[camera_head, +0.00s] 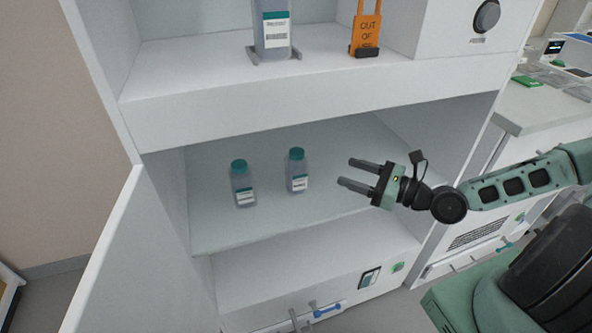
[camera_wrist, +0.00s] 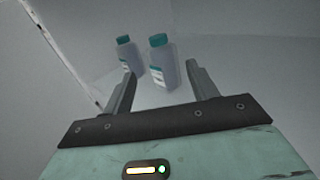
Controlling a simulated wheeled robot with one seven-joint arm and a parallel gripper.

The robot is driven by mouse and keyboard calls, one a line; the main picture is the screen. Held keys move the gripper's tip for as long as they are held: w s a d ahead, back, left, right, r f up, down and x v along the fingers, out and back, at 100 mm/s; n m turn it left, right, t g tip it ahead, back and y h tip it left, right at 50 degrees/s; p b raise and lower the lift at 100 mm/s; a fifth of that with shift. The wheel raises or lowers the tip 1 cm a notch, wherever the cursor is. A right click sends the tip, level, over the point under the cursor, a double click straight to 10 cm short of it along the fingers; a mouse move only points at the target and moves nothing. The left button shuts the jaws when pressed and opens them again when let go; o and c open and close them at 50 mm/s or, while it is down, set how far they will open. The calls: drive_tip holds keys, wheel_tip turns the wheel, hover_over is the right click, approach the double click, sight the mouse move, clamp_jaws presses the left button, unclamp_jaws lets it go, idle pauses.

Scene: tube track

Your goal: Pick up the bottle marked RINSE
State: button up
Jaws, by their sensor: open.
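Two clear bottles with teal caps and white labels stand upright on the lower shelf, a left bottle (camera_head: 243,184) and a right bottle (camera_head: 297,170). Their label text is too small to read, so I cannot tell which is marked RINSE. My gripper (camera_head: 346,173) is open and empty, to the right of the right bottle and apart from it. In the wrist view, the nearer bottle (camera_wrist: 163,62) appears between the fingers, beyond their tips. The farther bottle (camera_wrist: 129,56) shows beyond the left finger.
The lower shelf (camera_head: 250,225) is enclosed by side walls, with the upper shelf (camera_head: 300,90) above. An open door (camera_head: 140,260) stands at left. Above are another bottle (camera_head: 273,30) in a holder and an orange OUT OF tag (camera_head: 366,28). A counter (camera_head: 545,110) is at right.

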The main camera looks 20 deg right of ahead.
sight(303, 155)
drive_tip(key=p+x, duration=0.1)
drive_tip(key=x, duration=0.9)
drive_tip(key=shift+p, duration=0.35)
drive_tip(key=shift+r+p+x, duration=0.15)
drive_tip(key=shift+p+x, duration=0.2)
drive_tip(key=shift+x, duration=1)
drive_tip(key=shift+r+p+x, duration=0.1)
drive_tip(key=shift+p+x, duration=0.25)
drive_tip(key=shift+x, duration=0.95)
drive_tip(key=shift+s+a, duration=0.1)
clamp_jaws()
drive_tip(key=shift+r, duration=0.1)
